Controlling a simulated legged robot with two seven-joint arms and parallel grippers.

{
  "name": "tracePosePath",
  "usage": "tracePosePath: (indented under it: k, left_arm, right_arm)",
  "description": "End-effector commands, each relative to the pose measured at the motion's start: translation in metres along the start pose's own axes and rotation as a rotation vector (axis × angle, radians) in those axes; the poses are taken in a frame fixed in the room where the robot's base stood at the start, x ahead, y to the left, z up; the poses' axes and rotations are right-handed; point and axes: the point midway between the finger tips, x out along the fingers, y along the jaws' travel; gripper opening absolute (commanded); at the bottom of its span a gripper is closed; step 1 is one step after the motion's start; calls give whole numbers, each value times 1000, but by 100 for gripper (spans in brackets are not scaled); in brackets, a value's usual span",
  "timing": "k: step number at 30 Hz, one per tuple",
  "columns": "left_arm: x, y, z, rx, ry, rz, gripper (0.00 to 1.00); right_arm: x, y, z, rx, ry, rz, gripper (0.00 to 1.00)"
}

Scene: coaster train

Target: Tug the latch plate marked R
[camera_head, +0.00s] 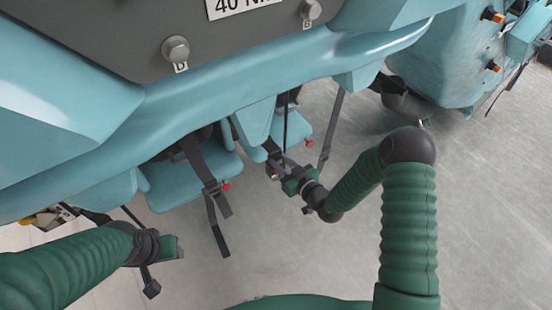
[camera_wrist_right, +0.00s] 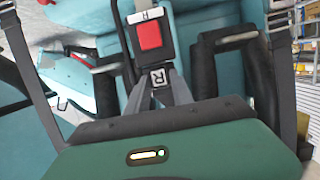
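The latch plate marked R (camera_wrist_right: 159,77) shows in the right wrist view as a small dark piece with a white-edged label. It sits just below a buckle with a red button (camera_wrist_right: 150,36); I cannot tell how far it is inside. The grey fingers of my right gripper (camera_wrist_right: 165,86) converge on the plate and look shut on it. In the head view my right gripper (camera_head: 282,168) is at the hanging straps below the teal car, and the plate is too small to make out. My left gripper (camera_head: 176,247) is low at left, its fingers hidden.
The teal car (camera_head: 230,95) overhangs the upper left, with bolts tagged D (camera_head: 176,50) and B (camera_head: 311,10). Other straps (camera_head: 216,210) and red-buttoned seats hang below. A second car (camera_head: 450,55) stands at upper right. The grey floor (camera_head: 490,190) is clear at right.

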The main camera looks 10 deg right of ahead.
Motion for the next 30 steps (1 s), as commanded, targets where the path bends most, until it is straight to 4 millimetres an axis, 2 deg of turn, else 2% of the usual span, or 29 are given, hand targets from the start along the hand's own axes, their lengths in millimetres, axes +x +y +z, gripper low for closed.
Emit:
tracePosePath:
  k: [1,4,12,16,20,27,30]
  left_arm:
    - [0,0,0,0,0,0,47]
    - [0,0,0,0,0,0,47]
    - [0,0,0,0,0,0,47]
    - [-3,0,-1,0,0,0,47]
    - [-9,0,-2,0,0,0,47]
    - [-19,0,-4,0,0,0,47]
    - [-21,0,-5,0,0,0,47]
  right_arm:
    - [0,0,0,0,-1,0,36]
    - [0,0,0,0,-1,0,47]
    - [0,0,1,1,-4,1,47]
    - [-11,1,1,1,-5,1,47]
    - [-41,1,0,2,-8,2,47]
    - [-112,1,1,4,-8,3,47]
    - [-137,2,1,3,-7,3,47]
